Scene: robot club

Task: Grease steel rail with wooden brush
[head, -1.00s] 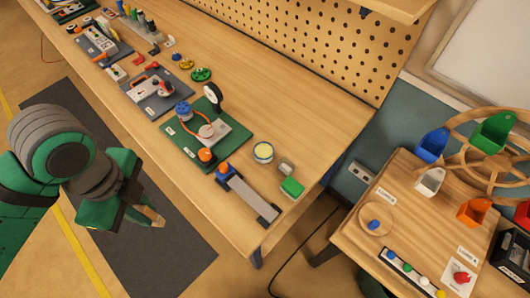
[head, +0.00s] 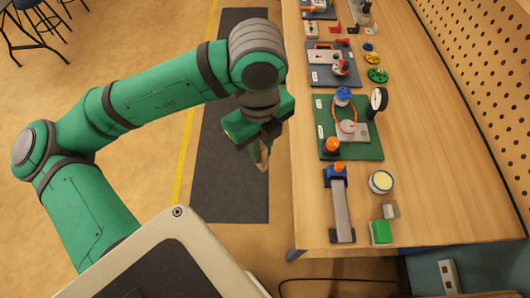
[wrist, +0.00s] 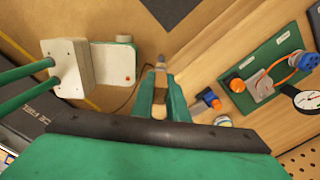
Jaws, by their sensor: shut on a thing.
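My gripper (head: 262,143) is shut on the wooden brush (head: 264,157) and holds it over the floor, left of the bench edge and apart from the rail. In the wrist view the green fingers (wrist: 160,97) point away, with the brush (wrist: 160,64) showing past their tips. The steel rail (head: 342,208) is a grey bar on dark end blocks near the bench's front end, with a blue and orange part at its far end. A round tin with a yellow top (head: 381,182) stands right of the rail. Whether the rail bears grease cannot be told.
A green block (head: 381,232) and a small grey block (head: 390,210) lie right of the rail. A green board (head: 370,146) with a gauge, hose and knobs lies behind it. The wooden bench (head: 440,200) is clear on its right. A dark mat (head: 235,190) covers the floor beside it.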

